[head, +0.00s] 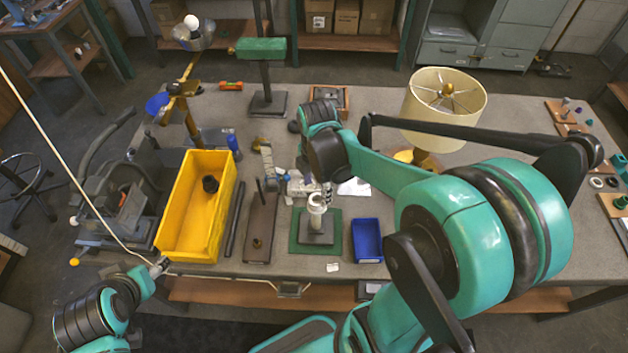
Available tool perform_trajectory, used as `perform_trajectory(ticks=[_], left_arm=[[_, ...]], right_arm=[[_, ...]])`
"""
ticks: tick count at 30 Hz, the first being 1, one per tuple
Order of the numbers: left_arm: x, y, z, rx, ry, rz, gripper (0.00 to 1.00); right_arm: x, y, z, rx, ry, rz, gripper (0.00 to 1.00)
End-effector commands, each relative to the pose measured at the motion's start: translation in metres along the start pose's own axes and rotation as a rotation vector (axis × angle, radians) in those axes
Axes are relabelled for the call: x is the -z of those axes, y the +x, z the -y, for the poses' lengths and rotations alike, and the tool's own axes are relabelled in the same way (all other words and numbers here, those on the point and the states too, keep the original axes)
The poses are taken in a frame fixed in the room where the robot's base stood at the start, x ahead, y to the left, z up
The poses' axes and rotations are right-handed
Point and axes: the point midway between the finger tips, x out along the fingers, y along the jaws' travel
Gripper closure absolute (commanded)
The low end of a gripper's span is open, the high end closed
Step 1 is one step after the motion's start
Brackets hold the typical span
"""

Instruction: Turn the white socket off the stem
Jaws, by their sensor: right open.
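The white socket (317,199) sits on top of a short upright pale stem (316,222). The stem rises from a grey square base on a green mat (300,245) near the table's front edge. My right gripper (326,188) points down at the socket from above and behind it. Its fingers are open and close to the socket; I cannot tell whether they touch it. My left gripper (160,266) is at the table's front left, away from the socket, by the yellow bin's near corner. It is too small to tell how its fingers stand.
A yellow bin (171,232) stands left, with a dark part in it. A small blue tray (368,240) sits just right of the mat. A brown board (262,226) lies to its left. A shaded lamp (440,100) stands at the back right. A thin pale line crosses the left side.

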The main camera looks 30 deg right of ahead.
Motion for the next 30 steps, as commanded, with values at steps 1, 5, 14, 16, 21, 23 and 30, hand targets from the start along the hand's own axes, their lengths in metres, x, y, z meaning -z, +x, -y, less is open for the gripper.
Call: perform_trajectory(ticks=[1, 5, 14, 16, 21, 23, 30], left_arm=[[-0.003, 0.004, 0.0, 0.0, 0.0, 0.0, 0.43], [-0.006, 0.009, 0.0, 0.0, 0.0, 0.0, 0.43], [-0.01, 0.014, 0.0, 0.0, 0.0, 0.0, 0.43], [-0.01, 0.014, 0.0, 0.0, 0.0, 0.0, 0.43], [-0.01, 0.013, 0.0, 0.0, 0.0, 0.0, 0.43], [-0.01, 0.013, 0.0, 0.0, 0.0, 0.0, 0.43], [-0.01, 0.014, 0.0, 0.0, 0.0, 0.0, 0.43]], right_arm=[[0.0, 0.011, 0.0, 0.0, 0.0, 0.0, 0.41], [0.0, 0.033, 0.0, 0.0, 0.001, 0.0, 0.41], [0.0, 0.058, 0.0, -0.001, 0.001, 0.0, 0.41], [0.0, 0.059, 0.0, -0.001, 0.001, 0.0, 0.41], [0.0, 0.059, 0.0, 0.0, 0.001, 0.0, 0.41], [0.0, 0.059, 0.0, 0.0, 0.001, 0.0, 0.49], [0.0, 0.059, 0.0, 0.0, 0.001, 0.0, 0.95]])
